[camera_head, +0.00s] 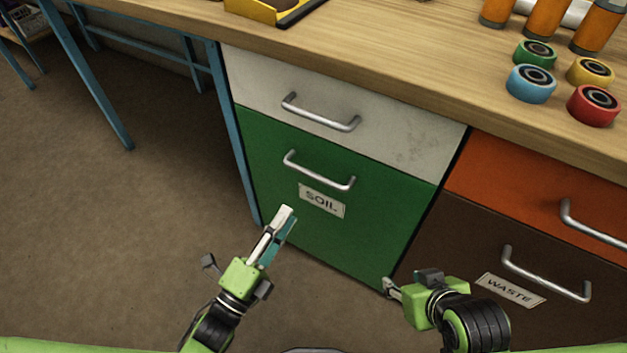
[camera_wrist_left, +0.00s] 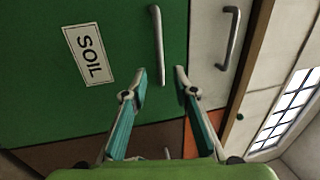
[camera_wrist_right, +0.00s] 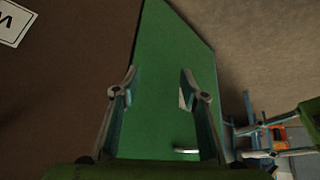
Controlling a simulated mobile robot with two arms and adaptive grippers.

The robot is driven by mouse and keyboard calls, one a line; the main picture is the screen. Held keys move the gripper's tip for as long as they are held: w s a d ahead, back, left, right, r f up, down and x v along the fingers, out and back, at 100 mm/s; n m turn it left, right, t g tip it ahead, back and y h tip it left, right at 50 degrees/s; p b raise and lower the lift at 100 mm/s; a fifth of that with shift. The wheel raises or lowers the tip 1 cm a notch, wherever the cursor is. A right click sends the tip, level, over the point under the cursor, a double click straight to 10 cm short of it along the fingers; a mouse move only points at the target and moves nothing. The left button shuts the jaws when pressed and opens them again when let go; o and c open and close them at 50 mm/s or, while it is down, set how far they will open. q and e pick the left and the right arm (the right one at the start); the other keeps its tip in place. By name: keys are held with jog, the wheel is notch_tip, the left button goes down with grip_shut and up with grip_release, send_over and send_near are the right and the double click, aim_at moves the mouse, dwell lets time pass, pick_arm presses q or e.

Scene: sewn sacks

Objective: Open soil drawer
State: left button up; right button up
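The soil drawer (camera_head: 300,235) is the green front with a white SOIL label (camera_head: 321,201) and a silver bar handle (camera_head: 318,172). It looks shut. My left gripper (camera_head: 284,215) is in front of its lower left part, below the handle. In the left wrist view my left gripper (camera_wrist_left: 159,75) is open, its fingers apart, with the soil handle (camera_wrist_left: 157,45) ahead between and beyond the tips. My right gripper (camera_head: 388,287) is low near the drawer's bottom right corner. In the right wrist view my right gripper (camera_wrist_right: 158,75) is open and empty, facing the green front (camera_wrist_right: 165,60).
A pale grey drawer (camera_head: 340,105) with its own handle sits above the soil drawer. An orange drawer (camera_head: 540,205) and a brown waste drawer (camera_head: 450,240) are at the right. A blue table leg (camera_head: 235,130) stands at the left. Floor (camera_head: 100,230) at the left is clear.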

aim_at(313, 173)
pick_arm(q)
jog(key=shift+b+x, duration=0.85)
jog(key=shift+x, duration=5.6)
pick_arm(e)
jog(key=w+a+r+t+y, duration=0.1)
jog(key=w+r+t, duration=0.3)
jog(key=w, duration=0.4)
jog(key=shift+a+r+t, duration=0.3)
jog(key=shift+a+r, duration=0.55)
jog(key=shift+a, duration=0.05)
pick_arm(q)
jog(key=shift+c, duration=0.4)
pick_arm(e)
jog(key=shift+s, duration=0.1)
pick_arm(q)
grip_shut()
